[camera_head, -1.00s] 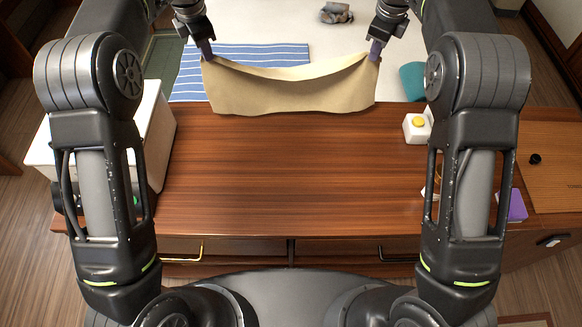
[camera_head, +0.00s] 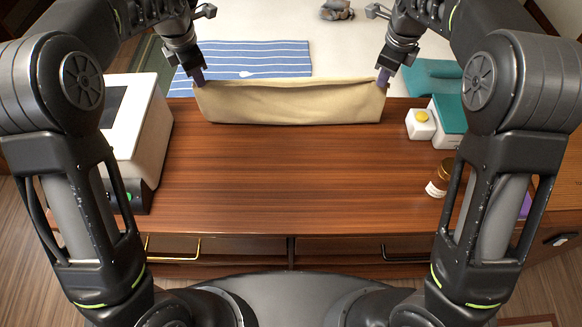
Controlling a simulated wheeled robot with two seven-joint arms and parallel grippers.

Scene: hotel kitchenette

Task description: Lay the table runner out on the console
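The tan table runner (camera_head: 290,103) hangs between my two grippers at the far edge of the brown wooden console (camera_head: 290,170). Its top edge is nearly straight and its lower edge reaches the console top at the back. My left gripper (camera_head: 198,80) is shut on the runner's upper left corner. My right gripper (camera_head: 383,80) is shut on its upper right corner. The console top in front of the runner is bare. The fingertips are partly hidden by the cloth.
A white appliance (camera_head: 150,130) stands at the console's left. Behind lie a blue striped cloth (camera_head: 250,58) and a teal cloth (camera_head: 432,75).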

